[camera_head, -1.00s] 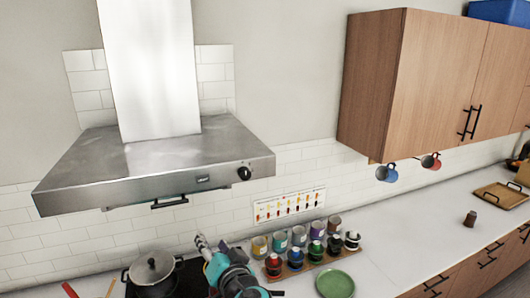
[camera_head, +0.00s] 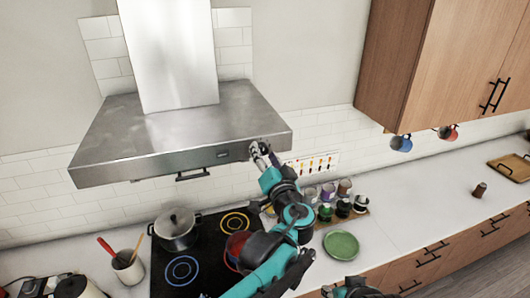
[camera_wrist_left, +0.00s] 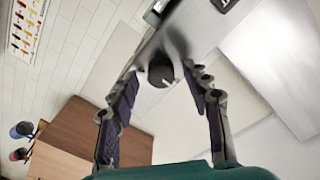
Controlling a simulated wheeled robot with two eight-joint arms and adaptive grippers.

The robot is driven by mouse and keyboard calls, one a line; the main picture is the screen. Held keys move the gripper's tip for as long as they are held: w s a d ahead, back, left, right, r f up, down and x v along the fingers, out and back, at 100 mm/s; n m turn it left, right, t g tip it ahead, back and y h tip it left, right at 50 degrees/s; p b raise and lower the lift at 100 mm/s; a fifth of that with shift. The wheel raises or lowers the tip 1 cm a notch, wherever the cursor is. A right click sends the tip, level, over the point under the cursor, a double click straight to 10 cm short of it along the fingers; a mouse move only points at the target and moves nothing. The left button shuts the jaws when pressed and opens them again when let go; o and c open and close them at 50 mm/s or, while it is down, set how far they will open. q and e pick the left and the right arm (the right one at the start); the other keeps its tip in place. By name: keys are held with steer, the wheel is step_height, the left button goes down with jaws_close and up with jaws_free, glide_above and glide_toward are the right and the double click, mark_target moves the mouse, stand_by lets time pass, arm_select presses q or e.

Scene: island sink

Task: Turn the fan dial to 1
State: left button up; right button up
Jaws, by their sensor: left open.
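The fan dial (camera_wrist_left: 160,72) is a round dark knob on the front edge of the steel range hood (camera_head: 178,130). In the left wrist view it sits between the fingertips of my left gripper (camera_wrist_left: 160,80), with a gap on each side. A pale mark on its face points to the picture's lower right. In the head view my left gripper (camera_head: 262,150) is at the right end of the hood front and covers the dial. It is open and empty. Part of my right arm shows at the bottom edge; its jaws cannot be made out.
Below are a black cooktop with a lidded pot (camera_head: 176,228), a utensil cup (camera_head: 128,268), several spice jars and a green plate (camera_head: 341,245). A wooden cabinet (camera_head: 440,60) hangs to the right, with mugs under it.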

arm_select(q)
jaws_close()
steer(key=shift+m, duration=0.4)
steer(key=m+b, duration=0.1)
steer(key=m, duration=0.1)
steer(key=shift+m+b, duration=0.3)
steer(key=shift+m, duration=0.1)
steer(key=m+b, duration=0.1)
steer(key=m, duration=0.3)
steer(key=shift+m, duration=0.4)
